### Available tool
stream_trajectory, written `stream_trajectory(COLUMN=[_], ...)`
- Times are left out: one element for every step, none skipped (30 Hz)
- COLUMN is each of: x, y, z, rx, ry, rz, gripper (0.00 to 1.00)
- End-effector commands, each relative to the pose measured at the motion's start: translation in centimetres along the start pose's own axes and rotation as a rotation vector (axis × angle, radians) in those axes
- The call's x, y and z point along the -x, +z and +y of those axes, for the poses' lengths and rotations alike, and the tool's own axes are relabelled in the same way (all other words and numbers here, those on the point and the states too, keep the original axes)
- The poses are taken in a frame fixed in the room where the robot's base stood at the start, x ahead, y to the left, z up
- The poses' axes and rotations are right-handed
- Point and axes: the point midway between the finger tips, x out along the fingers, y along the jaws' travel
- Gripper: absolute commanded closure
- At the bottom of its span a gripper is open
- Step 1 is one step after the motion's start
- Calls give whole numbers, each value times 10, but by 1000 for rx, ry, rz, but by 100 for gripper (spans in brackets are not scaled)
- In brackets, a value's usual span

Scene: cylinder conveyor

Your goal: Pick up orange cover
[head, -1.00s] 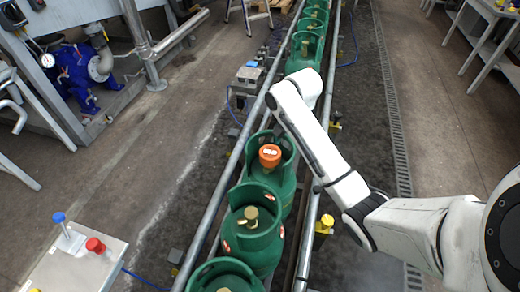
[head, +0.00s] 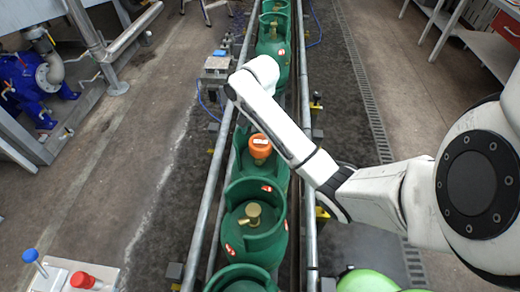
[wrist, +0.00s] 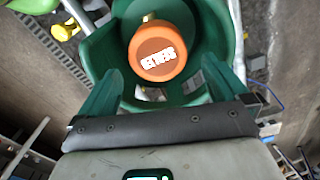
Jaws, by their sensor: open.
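The orange cover (head: 260,148) sits on top of a green gas cylinder (head: 284,172) in the conveyor line in the head view. In the wrist view the round orange cover (wrist: 157,72), with a white printed label, is inside the cylinder's green collar (wrist: 112,38). My gripper (wrist: 161,66) is open, with one dark green finger on each side of the cover's lower part in the picture. I cannot tell how far the fingertips are from the cover. In the head view my gripper is mostly hidden behind my white arm.
Another green cylinder with a bare brass valve (head: 253,212) stands nearer in the line, and more stand farther along. Metal rails (head: 208,225) flank the line. A control box with a red button (head: 82,280) is at lower left. Green round shapes (head: 367,281) are at the bottom.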

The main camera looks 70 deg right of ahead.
Motion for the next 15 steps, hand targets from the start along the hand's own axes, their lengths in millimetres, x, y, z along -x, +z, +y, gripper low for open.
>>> stream_trajectory(x=[-7,-8,-9,-10,-12,-15,-19,-23,-28,-33,-37,-43,-47,-50,-54], y=[0,0,0,-1,-1,-2,-2,-2,-3,-4,-4,-4,-4,-4,-4], z=[0,0,0,1,1,2,2,2,3,3,4,3,3,3,3], rx=[0,-1,-1,-1,-2,-3,-3,-3,-4,-3,-4,-2,-2,-2,-1], ry=[0,0,0,1,2,3,3,3,3,4,3,4,4,3,3], rz=[0,0,0,0,-1,-1,-1,-1,-1,-1,0,0,-1,0,0], gripper=[0,0,0,0,0,0,0,0,0,0,0,0,0,0,0])
